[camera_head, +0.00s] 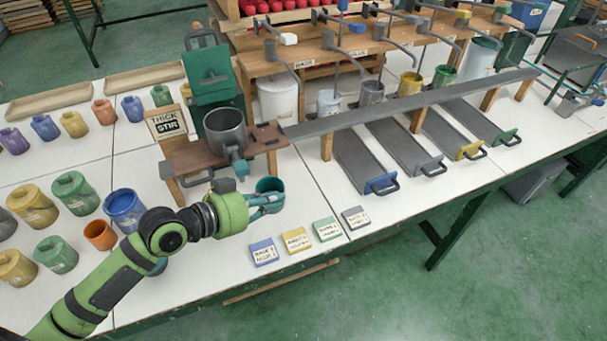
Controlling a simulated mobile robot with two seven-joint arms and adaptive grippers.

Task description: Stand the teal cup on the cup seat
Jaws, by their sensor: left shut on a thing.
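The teal cup (270,186) is in the middle of the view, its open mouth facing up, in front of the wooden mixing stand. My left gripper (262,203) is shut on it from the left. Whether the cup touches the table is hard to tell. The cup seat cannot be made out with certainty. The wooden stand (188,160) carries a grey pot (226,133) with a blue-grey outlet on its front, just behind and left of the cup. My right gripper is out of view.
Several label tiles (297,240) lie near the table's front edge. Several coloured jars and a blue tub (124,209) stand at the left, some close to my arm. A sloping grey rail (410,103) and long trays with handles are at the right. White table is clear right of the cup.

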